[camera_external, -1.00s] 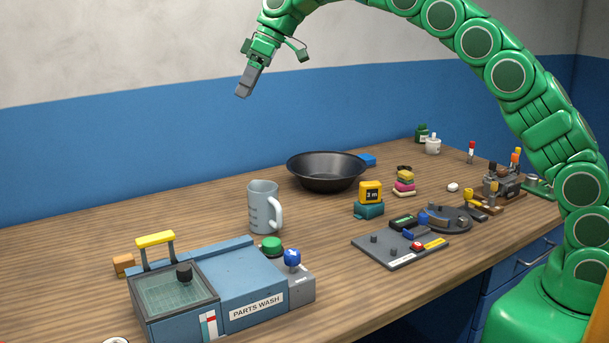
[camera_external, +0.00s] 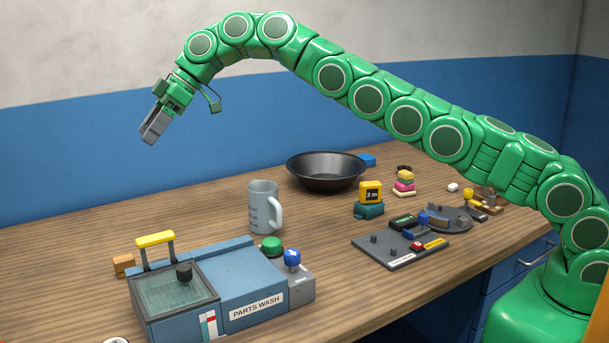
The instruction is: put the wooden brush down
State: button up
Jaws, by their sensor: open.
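My gripper (camera_external: 151,134) is high in the air at the left, over the back of the table and in front of the blue wall band. It points down and to the left. Its grey fingers are open, and I see nothing held between them. I cannot make out a wooden brush for certain. A small orange-brown wooden block (camera_external: 123,263) lies on the table behind the left end of the parts washer, well below my gripper; I cannot tell whether it is part of a brush.
The blue parts washer (camera_external: 225,285) with a yellow handle stands at the front left. A grey mug (camera_external: 263,205), a black bowl (camera_external: 326,172), a yellow tape measure (camera_external: 370,192) and a grey fixture plate (camera_external: 388,258) stand further right. The table's back left is bare.

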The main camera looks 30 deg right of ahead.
jog(key=shift+s+a+f+n, duration=0.6)
jog(key=shift+s+a+f, duration=0.2)
jog(key=shift+a, duration=1.1)
send_near(128, 256)
jog(key=f, duration=0.3)
jog(key=shift+w+a+y, duration=0.2)
jog(key=shift+a+y, duration=0.1)
jog(key=shift+a, duration=0.05)
jog(key=shift+x, duration=1.25)
jog(key=shift+s+a+f, duration=0.1)
jog(key=shift+a+f, duration=0.15)
jog(key=shift+a, duration=0.3)
jog(key=shift+s+a+f, duration=0.1)
jog(key=shift+a+f, duration=0.2)
jog(key=shift+a, duration=0.25)
jog(key=shift+x, duration=1.4)
jog(key=shift+w, duration=0.1)
jog(key=shift+r, duration=0.15)
jog(key=c, duration=1.2)
